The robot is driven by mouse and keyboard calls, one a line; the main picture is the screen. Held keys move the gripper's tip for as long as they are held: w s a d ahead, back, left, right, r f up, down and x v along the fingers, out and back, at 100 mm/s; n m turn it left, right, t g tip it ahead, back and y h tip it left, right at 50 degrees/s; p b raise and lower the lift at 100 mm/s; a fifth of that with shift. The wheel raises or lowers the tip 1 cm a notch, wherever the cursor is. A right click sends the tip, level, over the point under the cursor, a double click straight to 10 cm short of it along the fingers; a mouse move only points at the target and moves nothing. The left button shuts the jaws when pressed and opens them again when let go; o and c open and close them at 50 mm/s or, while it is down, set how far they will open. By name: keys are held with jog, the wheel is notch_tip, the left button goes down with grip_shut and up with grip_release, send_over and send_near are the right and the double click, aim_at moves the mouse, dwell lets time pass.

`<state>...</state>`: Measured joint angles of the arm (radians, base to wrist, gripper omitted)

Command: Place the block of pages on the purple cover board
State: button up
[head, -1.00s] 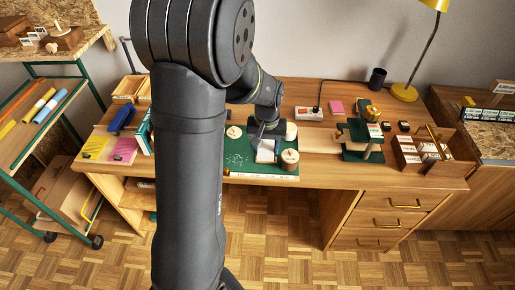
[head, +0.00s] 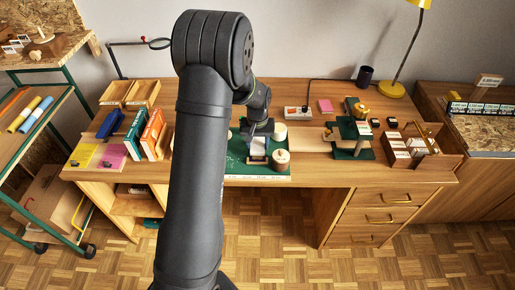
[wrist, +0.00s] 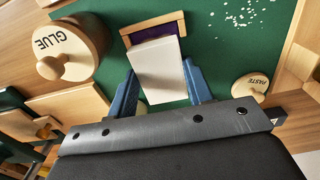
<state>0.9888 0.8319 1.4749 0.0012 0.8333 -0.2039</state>
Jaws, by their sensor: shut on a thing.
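The block of pages (wrist: 160,72) is a white slab between the two blue fingers of my gripper (wrist: 163,92). My gripper is shut on it, over the green mat (wrist: 217,37). The purple cover board (wrist: 152,31) shows as a dark purple strip beyond the block's far edge, inside a light wooden frame (wrist: 153,22). The block overlaps the rest of the board in this view, so I cannot tell whether they touch. In the head view my gripper (head: 258,138) is low over the mat, and my arm hides part of the bench.
A wooden GLUE pot (wrist: 70,50) stands left of the frame, and a PASTE pot (wrist: 249,88) is to the right. White specks lie on the mat. In the head view, upright books (head: 150,135) are left of my arm; a green press (head: 352,135) stands right.

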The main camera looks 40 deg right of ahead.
aim_at(257, 146)
jog(key=shift+f, duration=1.4)
jog(key=shift+f, duration=0.1)
jog(key=o, duration=1)
notch_tip(257, 146, up, 12)
jog(key=shift+r, duration=0.15)
jog(key=shift+f, duration=4.6)
jog(key=shift+f, duration=0.1)
